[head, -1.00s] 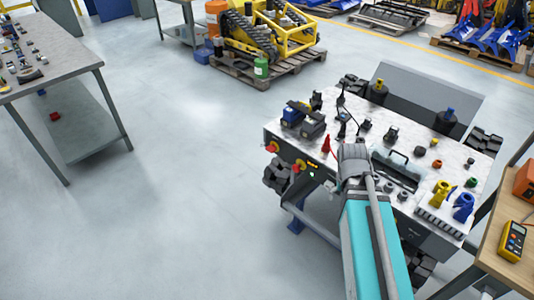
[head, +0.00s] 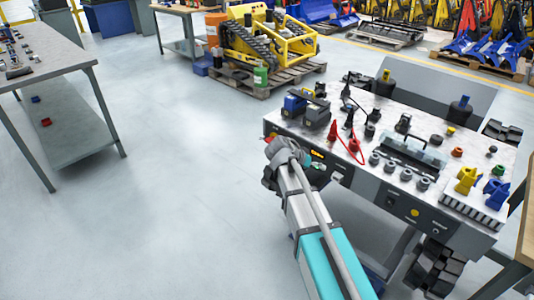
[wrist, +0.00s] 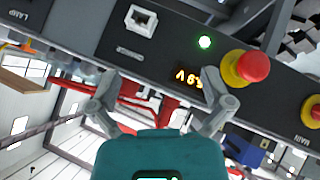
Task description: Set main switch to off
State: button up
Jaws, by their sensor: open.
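In the wrist view the front panel appears upside down. A red knob on a yellow plate (wrist: 315,110) is cut off by the right edge, with the label MAIN inverted beside it; its setting cannot be read. A second red knob on a yellow base (wrist: 247,68) stands nearer the middle. My gripper (wrist: 160,85) is open and empty, its fingers spread before the panel around the amber display, left of both knobs. In the head view my gripper (head: 285,150) is at the left end of the carrier's front and mostly hides the knobs.
A lit green lamp (wrist: 204,42) and a white rocker switch (wrist: 141,20) are on the panel. The carrier top (head: 385,120) holds a red probe (head: 333,131), cables and several fittings. A grey table (head: 45,60) stands left, with open floor between.

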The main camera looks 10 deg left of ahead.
jog(key=w+a+f+m+t+h+b, duration=0.1)
jog(key=w+a+f+t+b, duration=0.15)
jog(key=w+a+b, duration=0.35)
jog(key=w+a+f+m+t+h+b, duration=0.1)
jog(key=w+a+f+t+b, duration=0.2)
jog(key=a, duration=0.4)
jog(key=t+b, duration=0.4)
jog(key=b, duration=0.4)
send_near(269, 141)
jog(key=v, duration=0.4)
jog(key=shift+w+a+f+m+h, duration=0.1)
jog(key=shift+w+f+m+h, duration=0.15)
jog(key=shift+f+m+h, duration=0.1)
jog(key=x, duration=1.3)
jog(key=shift+w+d+f, duration=0.15)
jog(key=shift+w+d, duration=0.15)
